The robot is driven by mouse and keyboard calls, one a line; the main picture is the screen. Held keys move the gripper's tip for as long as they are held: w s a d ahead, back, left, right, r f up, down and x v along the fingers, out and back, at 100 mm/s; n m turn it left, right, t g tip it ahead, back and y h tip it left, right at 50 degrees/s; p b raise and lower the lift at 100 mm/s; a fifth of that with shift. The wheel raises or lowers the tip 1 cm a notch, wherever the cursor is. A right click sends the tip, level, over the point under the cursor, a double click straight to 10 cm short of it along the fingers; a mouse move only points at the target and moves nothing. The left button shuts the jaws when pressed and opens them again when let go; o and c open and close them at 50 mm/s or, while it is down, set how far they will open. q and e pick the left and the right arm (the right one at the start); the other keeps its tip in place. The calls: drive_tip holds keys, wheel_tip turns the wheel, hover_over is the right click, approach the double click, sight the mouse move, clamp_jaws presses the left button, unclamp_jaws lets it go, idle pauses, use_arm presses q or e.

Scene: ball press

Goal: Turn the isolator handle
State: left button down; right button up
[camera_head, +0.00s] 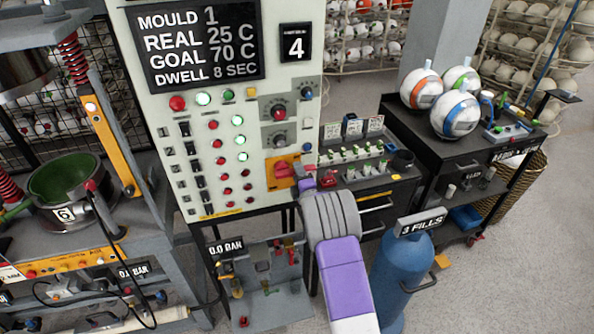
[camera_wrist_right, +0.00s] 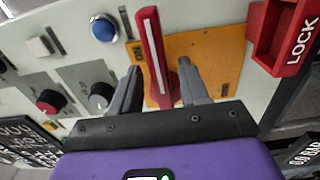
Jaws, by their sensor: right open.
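The isolator handle is a red bar with a pale stripe. It shows in the right wrist view (camera_wrist_right: 152,50) on an orange plate (camera_wrist_right: 205,47), and in the head view as a small red part (camera_head: 281,168) low on the pale control panel. My right gripper (camera_wrist_right: 159,78) is open, its two grey fingers on either side of the red bar. The bar lies closer to the left finger in that view; I cannot tell whether they touch. In the head view my right gripper (camera_head: 301,177) reaches up to the orange plate. My left gripper is not in view.
A red LOCK block (camera_wrist_right: 290,38) sits right of the plate in the wrist view. Knobs and a blue button (camera_wrist_right: 103,28) lie to the left. A black bench (camera_head: 362,160) with small parts stands beside the panel, and a blue cylinder (camera_head: 402,275) below it.

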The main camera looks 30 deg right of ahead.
drive_tip(key=shift+x, duration=0.8)
clamp_jaws()
